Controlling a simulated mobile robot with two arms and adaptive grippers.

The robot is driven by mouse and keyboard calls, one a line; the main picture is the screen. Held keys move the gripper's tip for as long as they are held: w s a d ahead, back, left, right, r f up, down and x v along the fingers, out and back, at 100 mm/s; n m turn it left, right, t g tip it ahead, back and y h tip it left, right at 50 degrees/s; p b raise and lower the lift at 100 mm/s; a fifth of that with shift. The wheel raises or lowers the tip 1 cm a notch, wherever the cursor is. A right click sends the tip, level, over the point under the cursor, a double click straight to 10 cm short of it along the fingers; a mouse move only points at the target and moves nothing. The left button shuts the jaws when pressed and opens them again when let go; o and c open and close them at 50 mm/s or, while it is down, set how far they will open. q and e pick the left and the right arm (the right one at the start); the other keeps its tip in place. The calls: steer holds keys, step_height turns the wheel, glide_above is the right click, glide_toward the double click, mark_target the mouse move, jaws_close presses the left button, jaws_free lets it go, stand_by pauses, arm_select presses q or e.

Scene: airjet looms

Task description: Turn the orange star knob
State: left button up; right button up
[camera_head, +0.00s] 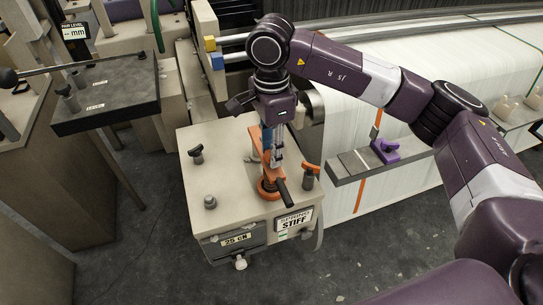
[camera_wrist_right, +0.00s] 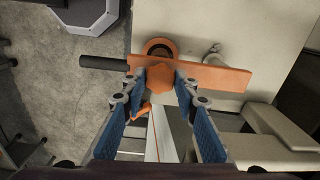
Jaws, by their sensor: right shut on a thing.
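The orange star knob (camera_wrist_right: 160,78) sits between the fingertips of my right gripper (camera_wrist_right: 160,86) in the right wrist view. The blue-padded fingers are shut on its sides. An orange bar (camera_wrist_right: 222,77) with a black handle (camera_wrist_right: 103,63) runs across just beyond the knob, above an orange ring (camera_wrist_right: 158,46). In the head view my right gripper (camera_head: 272,147) points down over the beige box, and the bar (camera_head: 255,140) and black handle (camera_head: 282,191) show beside it. The knob itself is mostly hidden there. My left gripper is out of view.
The beige box (camera_head: 235,208) has a "SPRING STIFF" label and black and grey knobs on top. A small orange-topped lever (camera_head: 311,168) stands close to the right. A purple clamp (camera_head: 385,151) sits on a rail; a dark tray (camera_head: 107,95) is at left.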

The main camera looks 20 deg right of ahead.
steer(key=o, duration=0.9)
steer(key=shift+o, duration=0.2)
steer(key=shift+r+p, duration=0.1)
steer(key=shift+p, duration=0.25)
steer(key=shift+r+p, duration=1.3)
steer(key=shift+r, duration=1.6)
